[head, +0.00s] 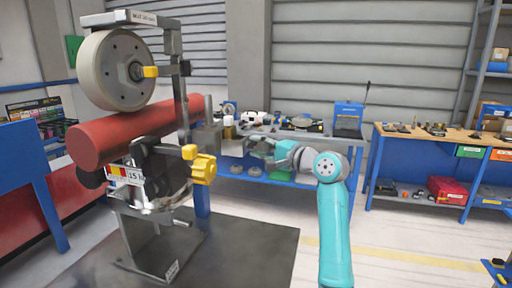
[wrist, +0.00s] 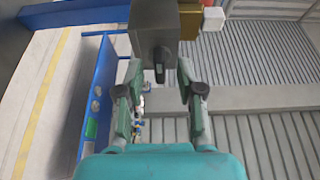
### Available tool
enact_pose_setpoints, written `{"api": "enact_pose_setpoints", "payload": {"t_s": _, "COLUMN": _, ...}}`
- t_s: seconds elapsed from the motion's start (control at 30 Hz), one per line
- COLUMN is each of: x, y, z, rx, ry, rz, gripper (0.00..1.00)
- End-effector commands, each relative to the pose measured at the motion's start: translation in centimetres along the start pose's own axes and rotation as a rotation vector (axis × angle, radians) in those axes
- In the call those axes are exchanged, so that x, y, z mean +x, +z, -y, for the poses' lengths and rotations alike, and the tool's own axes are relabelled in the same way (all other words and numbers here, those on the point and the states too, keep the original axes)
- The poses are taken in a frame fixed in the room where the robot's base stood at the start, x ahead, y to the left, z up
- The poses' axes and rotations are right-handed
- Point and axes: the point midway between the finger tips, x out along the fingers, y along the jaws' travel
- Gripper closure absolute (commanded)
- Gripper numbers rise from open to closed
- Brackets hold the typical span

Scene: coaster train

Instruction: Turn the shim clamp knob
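A yellow lobed knob (head: 203,168) sits on the right side of the wheel assembly, low beside the red tube (head: 130,135). I cannot tell for sure that it is the shim clamp knob. A smaller yellow part (head: 190,152) is just above it. My gripper (head: 258,146) is to the right of the knob and apart from it in the head view. In the wrist view my gripper (wrist: 159,70) is open, its two fingers spread. A dark grey block (wrist: 155,22) with a dark stub shows between and beyond the fingertips. Whether they touch it is unclear.
The pale wheel (head: 116,70) with another yellow knob (head: 150,72) stands above the red tube. A blue workbench (head: 262,182) with tools is behind my arm. A wooden-topped bench (head: 445,141) stands at the right.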

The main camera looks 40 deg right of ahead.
Motion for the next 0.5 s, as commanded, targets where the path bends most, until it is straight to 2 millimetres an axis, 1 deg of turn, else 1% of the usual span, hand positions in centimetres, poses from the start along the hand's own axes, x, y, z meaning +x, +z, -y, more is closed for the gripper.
{"api": "enact_pose_setpoints", "payload": {"t_s": 0.03, "x": 0.46, "y": 0.06, "z": -0.03, "rx": 0.000, "ry": 0.001, "rz": 0.001, "gripper": 0.62}}
{"api": "enact_pose_setpoints", "payload": {"t_s": 0.13, "x": 0.92, "y": 0.04, "z": -0.07, "rx": 0.000, "ry": 0.002, "rz": 0.001, "gripper": 0.62}}
{"api": "enact_pose_setpoints", "payload": {"t_s": 0.43, "x": 1.05, "y": 0.03, "z": -0.06, "rx": 0.000, "ry": 0.001, "rz": 0.000, "gripper": 0.62}}
{"api": "enact_pose_setpoints", "payload": {"t_s": 0.47, "x": 1.05, "y": 0.03, "z": -0.05, "rx": 0.000, "ry": 0.001, "rz": 0.000, "gripper": 0.70}}
{"api": "enact_pose_setpoints", "payload": {"t_s": 0.5, "x": 1.04, "y": 0.03, "z": -0.05, "rx": 0.000, "ry": 0.001, "rz": 0.000, "gripper": 0.80}}
